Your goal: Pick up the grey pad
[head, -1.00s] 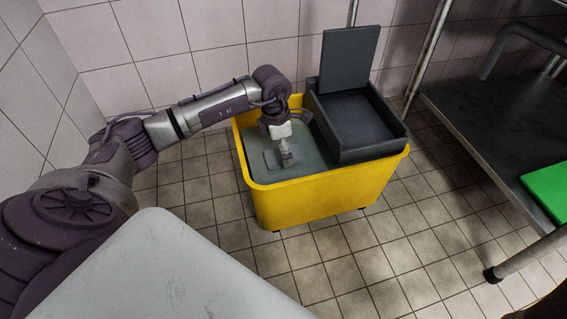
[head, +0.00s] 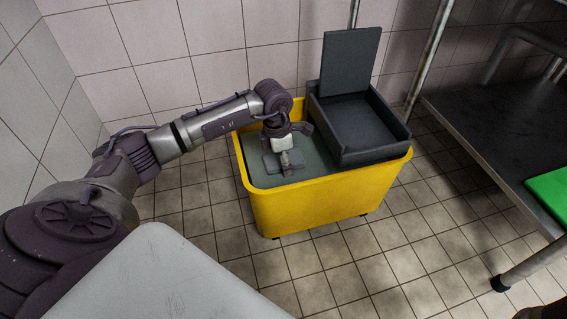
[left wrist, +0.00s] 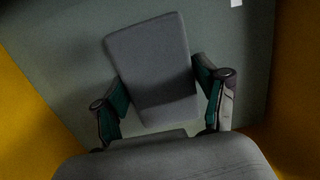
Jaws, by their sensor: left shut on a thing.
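The grey pad (left wrist: 150,60) is a flat rectangle with rounded corners, held between the two fingers of my left gripper (left wrist: 162,102) in the left wrist view. In the head view the grey pad (head: 272,163) shows beside the fingers, partly hidden by my left gripper (head: 288,168). The pad is over the grey-green surface inside the yellow bucket (head: 320,205). I cannot tell how far it is above that surface.
A dark wringer (head: 365,125) with an upright plate stands on the bucket's right half, close to my left gripper. A metal table (head: 490,125) with a green board (head: 552,190) is at the right. Tiled walls stand behind and left. The floor in front of the bucket is clear.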

